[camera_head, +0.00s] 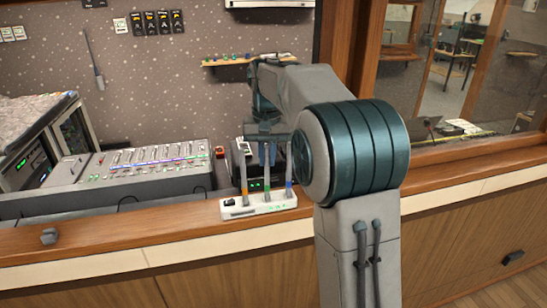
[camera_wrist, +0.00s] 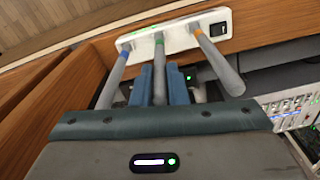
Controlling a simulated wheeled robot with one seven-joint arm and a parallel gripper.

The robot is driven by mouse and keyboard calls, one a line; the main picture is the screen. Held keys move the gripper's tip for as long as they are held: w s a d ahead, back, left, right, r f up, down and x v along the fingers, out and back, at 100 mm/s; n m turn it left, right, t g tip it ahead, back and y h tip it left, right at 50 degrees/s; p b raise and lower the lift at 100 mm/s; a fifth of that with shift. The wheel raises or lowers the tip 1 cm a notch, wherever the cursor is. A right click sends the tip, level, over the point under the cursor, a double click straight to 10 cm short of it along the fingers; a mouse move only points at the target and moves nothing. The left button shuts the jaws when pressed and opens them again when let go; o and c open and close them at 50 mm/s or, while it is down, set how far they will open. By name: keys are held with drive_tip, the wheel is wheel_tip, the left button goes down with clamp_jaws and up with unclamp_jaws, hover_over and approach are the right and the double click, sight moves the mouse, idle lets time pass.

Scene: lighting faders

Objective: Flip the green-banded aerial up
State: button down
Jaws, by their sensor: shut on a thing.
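The white aerial base (camera_head: 235,209) stands on the wooden ledge, with three grey aerials rising from it. The green-banded aerial (camera_head: 267,184) is the middle one and looks upright; its upper part is hidden by my gripper (camera_head: 267,153). In the wrist view, my gripper's blue fingers (camera_wrist: 164,77) close on either side of the green-banded aerial (camera_wrist: 159,52), shut on its shaft. The orange-banded aerial (camera_head: 243,178) stands on the left and the blue-banded aerial (camera_head: 289,172) on the right, close beside my gripper; both look upright.
A mixing console (camera_head: 140,175) with lit faders fills the desk at left. A dark box (camera_head: 236,160) with green lights sits behind the aerials. A small grey knob (camera_head: 49,236) is on the ledge at front left. A shelf (camera_head: 235,60) hangs on the back wall.

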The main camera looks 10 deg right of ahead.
drive_tip(key=shift+w+f+g, duration=0.2)
drive_tip(key=shift+w+g, duration=0.1)
drive_tip(key=shift+g, duration=0.1)
drive_tip(key=c, duration=1.5)
unclamp_jaws()
drive_tip(key=shift+c, duration=0.2)
drive_tip(key=shift+o, duration=0.5)
drive_tip(key=shift+w, duration=0.1)
drive_tip(key=shift+r, duration=0.15)
wheel_tip(320, 180, up, 14)
drive_tip(key=shift+f, duration=0.2)
